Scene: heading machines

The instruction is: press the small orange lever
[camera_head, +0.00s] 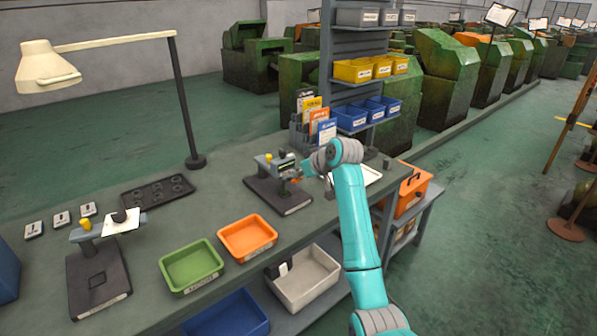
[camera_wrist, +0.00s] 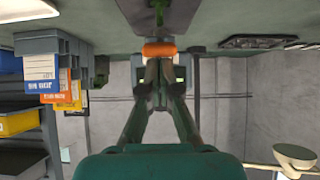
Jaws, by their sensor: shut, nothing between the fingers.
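The small orange lever (camera_wrist: 159,50) shows in the wrist view as a short orange bar, just beyond my fingertips. In the head view only a bit of orange (camera_head: 296,180) shows beside the bench device (camera_head: 280,198), a dark-based unit with a grey-green head. My gripper (camera_wrist: 158,66) is shut and empty, its fingertips at the lever's edge in the wrist view. I cannot tell whether they touch it. In the head view my gripper (camera_head: 302,172) is at the right side of the device, partly hidden by my arm.
A second device (camera_head: 97,280) stands at the left of the bench. Green (camera_head: 191,266) and orange (camera_head: 247,238) trays lie at the front. A black tray (camera_head: 157,191), a lamp (camera_head: 185,100) and upright card holders (camera_head: 318,130) stand near the device. Shelves with bins rise behind.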

